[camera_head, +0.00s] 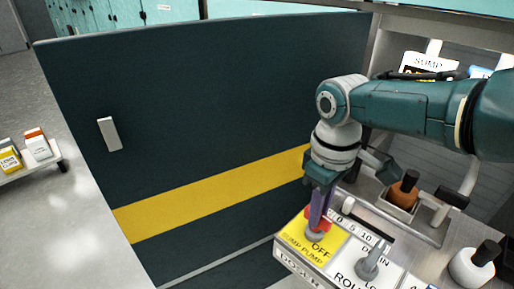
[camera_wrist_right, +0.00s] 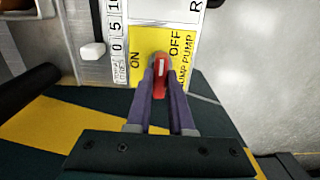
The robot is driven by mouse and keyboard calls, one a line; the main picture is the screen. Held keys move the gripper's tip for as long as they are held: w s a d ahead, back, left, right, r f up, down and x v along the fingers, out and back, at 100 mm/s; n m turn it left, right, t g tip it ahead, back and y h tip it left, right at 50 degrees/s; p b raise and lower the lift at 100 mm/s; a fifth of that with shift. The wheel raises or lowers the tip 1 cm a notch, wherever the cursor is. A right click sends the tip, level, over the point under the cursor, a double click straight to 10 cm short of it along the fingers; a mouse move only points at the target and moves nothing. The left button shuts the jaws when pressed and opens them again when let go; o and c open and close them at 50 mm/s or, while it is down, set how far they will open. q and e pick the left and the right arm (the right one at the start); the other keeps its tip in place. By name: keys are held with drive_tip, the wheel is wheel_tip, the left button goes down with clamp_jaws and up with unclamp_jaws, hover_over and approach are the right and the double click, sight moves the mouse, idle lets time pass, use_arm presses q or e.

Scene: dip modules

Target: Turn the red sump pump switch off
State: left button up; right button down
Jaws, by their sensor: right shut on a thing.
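The red sump pump switch (camera_wrist_right: 161,72) stands on a yellow plate (camera_wrist_right: 146,40) marked ON, OFF and SUMP PUMP. In the head view the right gripper (camera_head: 317,222) reaches down over the yellow plate (camera_head: 300,242), and the fingers hide most of the lever. My left gripper is not in view.
A grey toggle (camera_head: 370,263) stands on the neighbouring white plate. An orange bottle (camera_head: 403,190) and a white bottle (camera_head: 472,265) stand to the right. A dark panel with a yellow stripe (camera_head: 215,192) rises left of the console. A small shelf with boxes (camera_head: 38,148) is at far left.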

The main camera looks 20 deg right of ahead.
drive_tip(key=c, duration=0.8)
unclamp_jaws()
drive_tip(key=shift+r, duration=0.1)
wheel_tip(320, 180, up, 8)
drive_tip(key=p, duration=0.5)
drive_tip(key=shift+r, duration=0.25)
drive_tip(key=shift+r+p, duration=0.4)
drive_tip(key=shift+r, duration=0.25)
drive_tip(key=shift+a, duration=0.1)
